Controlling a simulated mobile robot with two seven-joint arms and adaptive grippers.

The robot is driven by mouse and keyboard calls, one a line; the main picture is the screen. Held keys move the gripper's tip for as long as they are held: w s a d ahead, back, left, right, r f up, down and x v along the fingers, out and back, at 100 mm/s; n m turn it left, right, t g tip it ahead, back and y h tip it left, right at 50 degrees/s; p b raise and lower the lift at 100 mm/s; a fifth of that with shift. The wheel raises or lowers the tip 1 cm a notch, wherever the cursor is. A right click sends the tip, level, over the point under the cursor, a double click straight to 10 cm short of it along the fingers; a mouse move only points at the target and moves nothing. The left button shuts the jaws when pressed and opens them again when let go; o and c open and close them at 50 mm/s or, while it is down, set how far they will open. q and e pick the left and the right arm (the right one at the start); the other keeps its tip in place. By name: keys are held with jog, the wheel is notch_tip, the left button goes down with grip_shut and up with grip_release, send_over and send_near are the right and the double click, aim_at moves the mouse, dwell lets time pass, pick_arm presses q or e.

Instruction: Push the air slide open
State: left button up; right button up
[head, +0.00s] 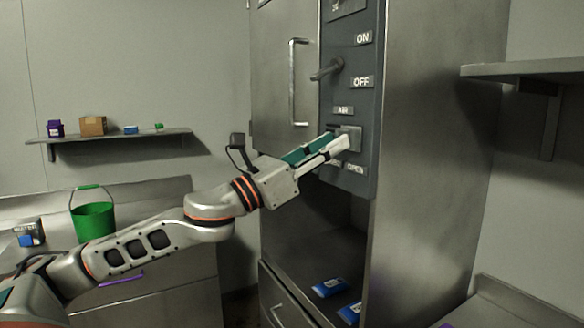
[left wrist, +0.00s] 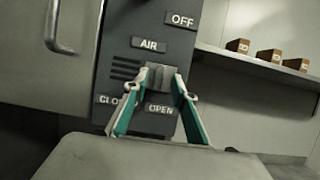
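The air slide (head: 355,134) is a grey block on the dark control panel (head: 362,60), below the AIR label. In the left wrist view the slide (left wrist: 160,76) stands out from the panel above the OPEN label (left wrist: 160,109), with dark slots to its left. The CLOSE label is partly covered by a finger. My left gripper (head: 338,141) reaches the slide from the left. Its teal and grey fingers (left wrist: 163,80) converge on either side of the block and appear to touch it. My right gripper is not in view.
A lever (head: 326,70) sticks out beside the ON and OFF labels. The steel door with its vertical handle (head: 298,82) is left of the panel. Blue packets (head: 329,287) lie in the open bay below. A wall shelf (head: 520,70) juts out at right. A green bucket (head: 93,219) stands left.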

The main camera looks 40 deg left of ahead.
pick_arm(q)
jog(key=v, duration=1)
dwell(0.9)
jog(key=shift+d, duration=0.1)
dwell(0.4)
